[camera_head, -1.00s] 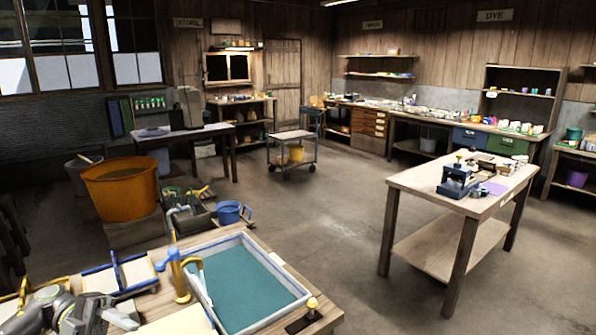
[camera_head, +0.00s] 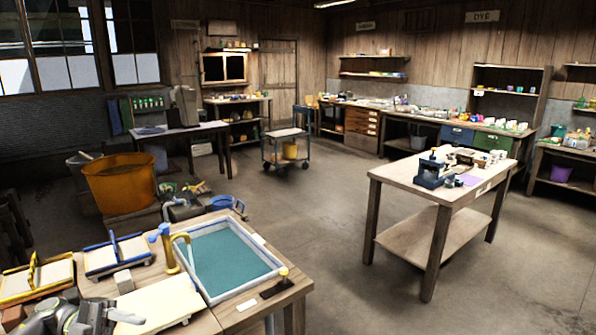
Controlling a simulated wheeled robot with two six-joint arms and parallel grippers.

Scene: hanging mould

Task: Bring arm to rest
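My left arm shows at the bottom left, grey with a dark round joint. Its gripper (camera_head: 124,317) points to the right, low over the near bench, partly cut off by the frame. It is too small to tell whether its fingers are open or shut, and I see nothing clearly held in it. My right arm and gripper are not in view.
The near bench (camera_head: 205,322) holds a teal-filled vat (camera_head: 232,258), a pale board (camera_head: 160,305), a blue-framed mould (camera_head: 117,255) and a yellow-framed mould (camera_head: 38,278). An orange tub (camera_head: 120,185) stands behind. A wooden worktable (camera_head: 400,183) is right; open floor lies between.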

